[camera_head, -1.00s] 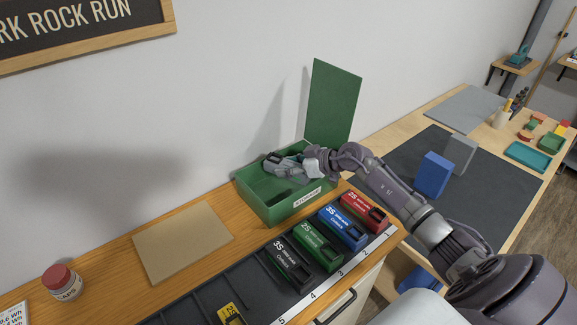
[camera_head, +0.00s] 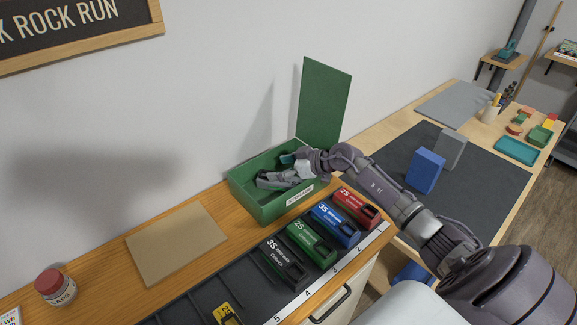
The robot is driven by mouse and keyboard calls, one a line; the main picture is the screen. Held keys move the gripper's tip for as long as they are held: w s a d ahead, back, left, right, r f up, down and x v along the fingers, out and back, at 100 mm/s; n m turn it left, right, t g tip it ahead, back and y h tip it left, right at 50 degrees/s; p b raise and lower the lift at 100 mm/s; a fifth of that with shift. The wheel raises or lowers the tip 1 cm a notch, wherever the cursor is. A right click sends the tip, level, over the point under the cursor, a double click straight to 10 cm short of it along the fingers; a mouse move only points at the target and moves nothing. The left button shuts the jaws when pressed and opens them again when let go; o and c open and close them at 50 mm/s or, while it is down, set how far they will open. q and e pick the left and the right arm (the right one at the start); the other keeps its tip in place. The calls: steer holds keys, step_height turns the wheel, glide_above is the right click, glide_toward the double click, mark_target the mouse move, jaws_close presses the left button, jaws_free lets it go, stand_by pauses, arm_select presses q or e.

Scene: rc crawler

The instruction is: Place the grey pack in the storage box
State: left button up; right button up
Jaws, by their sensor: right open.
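The green storage box (camera_head: 246,205) stands open on the wooden bench, its green lid (camera_head: 323,103) raised at the back. My right gripper (camera_head: 273,171) is inside the box opening, jaws open, with the wrist coming over the box's right side. I see no pack between its fingers. The floor of the box is largely hidden by the walls and gripper, so I cannot tell whether a grey pack lies there. A grey block (camera_head: 450,149) stands on the dark mat at right; I cannot tell if it is a pack. My left gripper is out of view.
Red (camera_head: 356,207), blue (camera_head: 335,225), green (camera_head: 311,243) and black (camera_head: 284,263) packs sit in the dark rack (camera_head: 178,311) before the box. A yellow pack (camera_head: 226,314) lies further left. A blue block (camera_head: 425,171) stands on the mat. A tan board (camera_head: 176,243) lies left.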

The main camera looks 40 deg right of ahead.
steer(key=shift+r+b, duration=0.3)
steer(key=shift+r, duration=0.15)
steer(key=v, duration=1)
steer(key=shift+s+d+b, duration=0.1)
steer(key=shift+s+b, duration=0.1)
steer(key=shift+b, duration=0.15)
steer(key=shift+v, duration=0.9)
steer(key=shift+w+r, duration=0.1)
